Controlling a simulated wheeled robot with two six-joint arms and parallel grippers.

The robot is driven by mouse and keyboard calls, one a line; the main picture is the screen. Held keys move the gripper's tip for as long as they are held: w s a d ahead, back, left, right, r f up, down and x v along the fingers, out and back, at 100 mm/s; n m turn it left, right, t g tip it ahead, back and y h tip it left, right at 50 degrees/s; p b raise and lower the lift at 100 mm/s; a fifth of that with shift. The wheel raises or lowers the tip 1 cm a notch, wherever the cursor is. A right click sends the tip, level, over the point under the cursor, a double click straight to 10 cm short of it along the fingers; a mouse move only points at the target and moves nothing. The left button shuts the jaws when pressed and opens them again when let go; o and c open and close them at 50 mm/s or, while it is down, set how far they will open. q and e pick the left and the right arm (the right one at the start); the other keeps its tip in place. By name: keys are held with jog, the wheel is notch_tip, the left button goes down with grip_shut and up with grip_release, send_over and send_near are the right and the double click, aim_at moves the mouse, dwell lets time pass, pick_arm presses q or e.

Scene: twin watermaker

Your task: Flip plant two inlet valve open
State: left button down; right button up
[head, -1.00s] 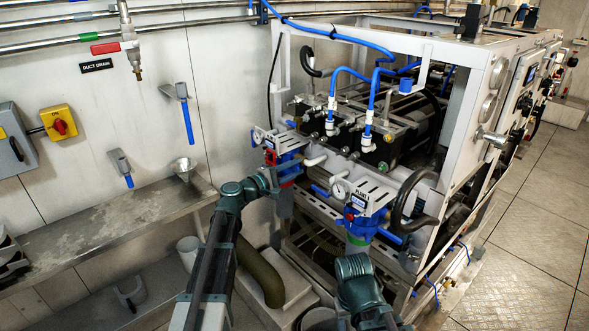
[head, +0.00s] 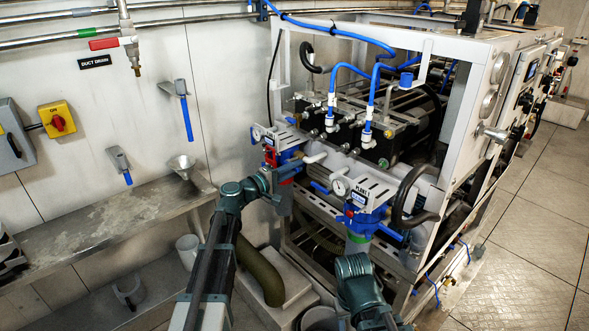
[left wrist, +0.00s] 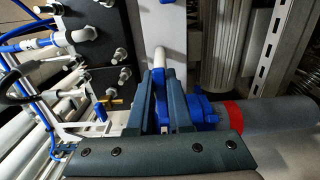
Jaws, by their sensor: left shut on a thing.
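The left filter unit (head: 283,140) with a red label, white top and blue body stands at the rack's left front corner; I cannot read its name. My left gripper (head: 276,180) is at its front, beside the grey cylinder below the blue part. In the left wrist view, the dark fingers of my left gripper (left wrist: 164,102) are shut on a narrow blue piece (left wrist: 162,98), which looks like the inlet valve handle; the fingers hide most of it. A blue fitting (left wrist: 203,108) and red band (left wrist: 233,113) lie right of the fingers. My right gripper is not seen.
The PLANT 1 filter unit (head: 359,196), with gauge and blue handles, stands to the right. A black hose (head: 408,200) curves beside it. A metal shelf (head: 100,240) runs along the left wall. A thick green hose (head: 262,275) lies below my left arm.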

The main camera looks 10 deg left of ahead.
pick_arm(q)
jog(key=c, duration=0.8)
grip_release()
jog(key=shift+c, duration=0.2)
jog(key=v, duration=1.4)
jog(key=shift+d, duration=0.1)
